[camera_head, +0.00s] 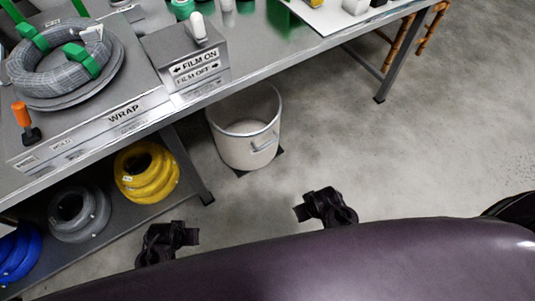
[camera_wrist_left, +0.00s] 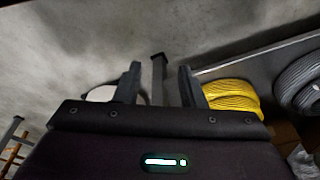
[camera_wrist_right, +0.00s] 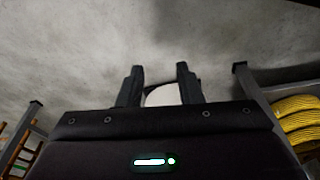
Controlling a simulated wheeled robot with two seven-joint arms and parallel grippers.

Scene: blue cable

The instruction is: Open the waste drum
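The waste drum (camera_head: 243,151) is a pale round bin with a side handle, standing on the floor by the table's front edge in the head view. Its rim shows; I cannot clearly tell whether a lid sits inside it. My left gripper (camera_head: 190,237) is below and left of the drum in the picture, apart from it. My right gripper (camera_head: 303,212) is below and right of it, also apart. Both wrist views show spread, empty fingers, left (camera_wrist_left: 158,85) and right (camera_wrist_right: 160,82). A pale shape, probably the drum, shows partly hidden behind the fingers in both wrist views.
The metal table (camera_head: 285,50) stands over and beside the drum, carrying a grey cable coil (camera_head: 62,65) and a film box (camera_head: 185,60). A table leg (camera_head: 190,165) stands left of the drum. Yellow coils (camera_head: 147,172) lie on the lower shelf. Floor to the right is clear.

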